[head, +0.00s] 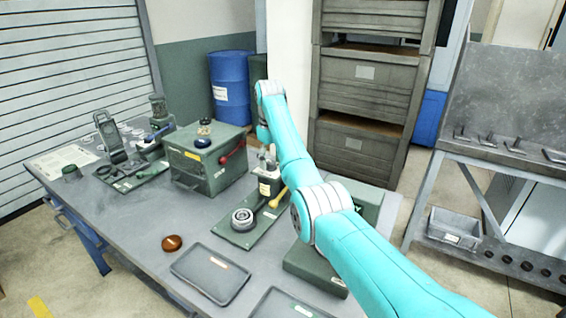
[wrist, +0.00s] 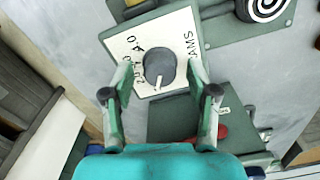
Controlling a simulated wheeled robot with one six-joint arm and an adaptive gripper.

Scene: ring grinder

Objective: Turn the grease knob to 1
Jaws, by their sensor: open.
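A round dark grey knob (wrist: 158,67) sits on a white plate (wrist: 182,30) in the wrist view. A short white mark on the knob points toward the bottom of the picture. The plate carries small black figures and lettering, too small to read surely. My gripper (wrist: 159,75) is open, with one finger at each side of the knob in the picture. Gaps show on both sides, and I see no contact. How far the fingertips are above the plate I cannot tell. In the head view the knob is not clearly visible near the end of my arm.
A green box (head: 208,160) with a red lever (head: 232,152) stands left of my arm. A ring-shaped part (head: 243,218) sits on a green base in front. A grey tray (head: 210,273) and a brown round object (head: 172,243) lie nearer on the table.

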